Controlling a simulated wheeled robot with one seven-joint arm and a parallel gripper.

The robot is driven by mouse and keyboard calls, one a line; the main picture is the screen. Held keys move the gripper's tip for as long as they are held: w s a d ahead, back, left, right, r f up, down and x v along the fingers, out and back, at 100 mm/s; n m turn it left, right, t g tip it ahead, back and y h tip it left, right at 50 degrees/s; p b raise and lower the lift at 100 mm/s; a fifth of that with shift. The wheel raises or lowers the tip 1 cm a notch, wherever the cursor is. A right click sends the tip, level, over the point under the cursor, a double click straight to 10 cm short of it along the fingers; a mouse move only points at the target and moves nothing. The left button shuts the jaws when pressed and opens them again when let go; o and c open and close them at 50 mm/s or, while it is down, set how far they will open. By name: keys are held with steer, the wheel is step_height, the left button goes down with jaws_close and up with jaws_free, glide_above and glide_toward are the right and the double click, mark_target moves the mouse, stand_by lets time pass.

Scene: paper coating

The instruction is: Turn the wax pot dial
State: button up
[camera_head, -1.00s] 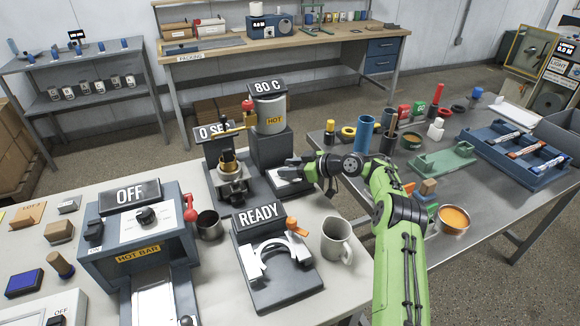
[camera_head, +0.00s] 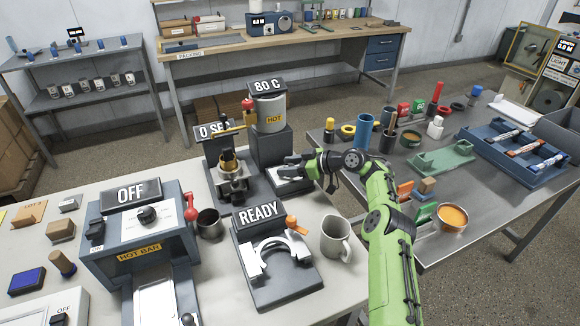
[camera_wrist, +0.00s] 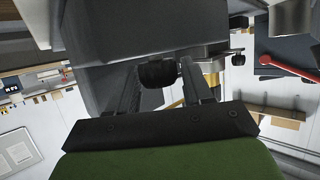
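The wax pot (camera_head: 270,112) is a grey cylinder with a yellow HOT label, standing on a dark pedestal (camera_head: 271,150) under a sign reading 80 C. In the wrist view a black round dial (camera_wrist: 158,73) shows on a dark grey housing. My gripper (camera_head: 293,160) is low in front of the pedestal. In the wrist view, the fingers of my gripper (camera_wrist: 162,82) stand apart, one on each side of the dial. I cannot tell whether they touch it. The dial is not clearly visible in the head view.
Left of the pot stands a dispenser with a brass cup (camera_head: 229,163) and a 0 SEC sign. The READY fixture (camera_head: 275,262) and a grey mug (camera_head: 336,238) are in front.

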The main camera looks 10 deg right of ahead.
steer(key=shift+o, duration=0.8)
steer(key=p+v, duration=0.2)
steer(key=v, duration=1.3)
steer(key=shift+s+d+r, duration=0.2)
steer(key=shift+d, duration=0.05)
